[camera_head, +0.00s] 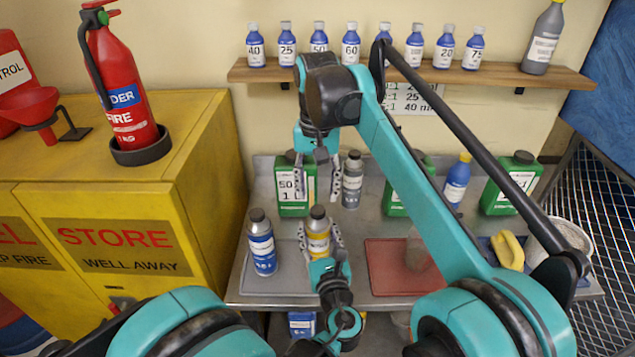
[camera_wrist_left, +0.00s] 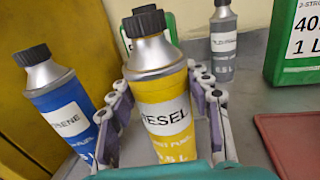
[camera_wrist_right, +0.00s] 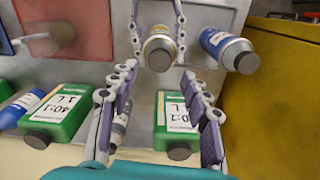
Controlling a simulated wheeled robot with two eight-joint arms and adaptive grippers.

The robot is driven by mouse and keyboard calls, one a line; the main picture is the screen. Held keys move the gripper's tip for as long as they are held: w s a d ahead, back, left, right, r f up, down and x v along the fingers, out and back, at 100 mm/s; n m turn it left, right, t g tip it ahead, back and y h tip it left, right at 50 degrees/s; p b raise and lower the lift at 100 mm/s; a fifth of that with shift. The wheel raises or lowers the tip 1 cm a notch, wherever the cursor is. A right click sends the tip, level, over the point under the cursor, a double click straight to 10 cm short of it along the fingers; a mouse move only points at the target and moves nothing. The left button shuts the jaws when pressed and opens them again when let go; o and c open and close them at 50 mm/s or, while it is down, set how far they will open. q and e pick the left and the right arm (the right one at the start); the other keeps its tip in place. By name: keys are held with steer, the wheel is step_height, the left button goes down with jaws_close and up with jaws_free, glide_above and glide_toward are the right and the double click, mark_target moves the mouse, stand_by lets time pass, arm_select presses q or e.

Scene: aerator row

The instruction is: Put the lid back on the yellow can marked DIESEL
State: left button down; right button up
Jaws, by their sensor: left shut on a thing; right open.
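The yellow DIESEL can (camera_head: 318,240) stands upright at the right edge of the grey mat on the bench. Its label faces me in the left wrist view (camera_wrist_left: 167,118). A black lid (camera_wrist_left: 145,20) sits on its neck; how tightly, I cannot tell. The lid also shows in the head view (camera_head: 317,211). My left gripper (camera_head: 319,232) is shut around the can body, with one finger on each side. My right gripper (camera_head: 318,188) is open and empty, behind and above the can. In the right wrist view, the can's top (camera_wrist_right: 160,50) appears just beyond its fingertips.
A blue can (camera_head: 261,243) stands left of the DIESEL can on the grey mat (camera_head: 285,284). Green jugs (camera_head: 293,200) and a grey bottle (camera_head: 352,180) stand behind. A red mat (camera_head: 385,270) bears a clear cup (camera_head: 418,250). A yellow cabinet (camera_head: 215,150) borders the left.

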mark_target(318, 210)
steer(key=n, duration=0.2)
steer(key=r+n, duration=0.1)
steer(key=n, duration=0.2)
steer(key=shift+r+n, duration=0.4)
steer(key=n, duration=0.2)
steer(key=r+n, duration=0.1)
steer(key=n, duration=0.1)
steer(key=shift+r+n, duration=0.15)
steer(key=shift+n, duration=0.15)
steer(key=shift+f, duration=4.05)
jaws_close()
